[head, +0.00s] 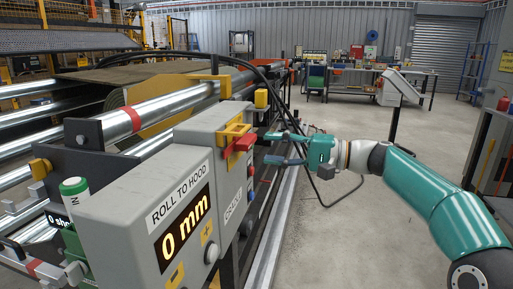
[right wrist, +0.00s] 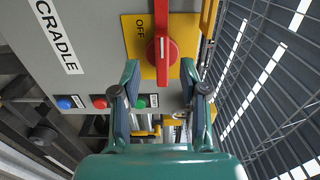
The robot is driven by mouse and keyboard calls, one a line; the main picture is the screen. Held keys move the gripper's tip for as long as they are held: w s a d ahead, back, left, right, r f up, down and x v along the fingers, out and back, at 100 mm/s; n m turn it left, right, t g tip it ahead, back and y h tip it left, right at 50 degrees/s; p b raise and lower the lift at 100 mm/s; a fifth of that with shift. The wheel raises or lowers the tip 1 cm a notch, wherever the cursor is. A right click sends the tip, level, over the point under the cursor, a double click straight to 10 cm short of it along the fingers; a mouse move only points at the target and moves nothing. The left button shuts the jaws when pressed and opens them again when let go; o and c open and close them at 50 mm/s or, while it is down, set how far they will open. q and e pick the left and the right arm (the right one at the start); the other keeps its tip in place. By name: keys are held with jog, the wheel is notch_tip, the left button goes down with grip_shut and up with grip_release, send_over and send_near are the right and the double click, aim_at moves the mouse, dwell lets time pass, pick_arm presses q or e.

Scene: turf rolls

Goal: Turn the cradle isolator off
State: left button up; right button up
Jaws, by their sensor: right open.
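The cradle isolator is a red rotary handle (right wrist: 162,48) on a yellow plate (right wrist: 134,38) marked OFF, on a grey box lettered CRADLE (right wrist: 58,35). In the right wrist view the handle runs along the picture's up-down direction, with OFF to its left. In the head view the red handle (head: 240,143) stands out from the box's upper right side. My right gripper (head: 268,148) is open just right of it, fingers pointing at the panel. In the right wrist view the open fingertips (right wrist: 160,70) lie either side of the handle's near end; contact cannot be told. My left gripper is not in view.
Blue (right wrist: 65,103), red (right wrist: 99,102) and green (right wrist: 152,100) buttons sit on the same panel. A grey box with a "0 mm" display (head: 183,226) stands in front. Black cables (head: 322,190) hang behind my right gripper. The concrete floor (head: 345,245) at right is open.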

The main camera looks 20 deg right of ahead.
jog(key=v, duration=0.6)
jog(key=shift+d, duration=0.15)
jog(key=shift+s, duration=0.1)
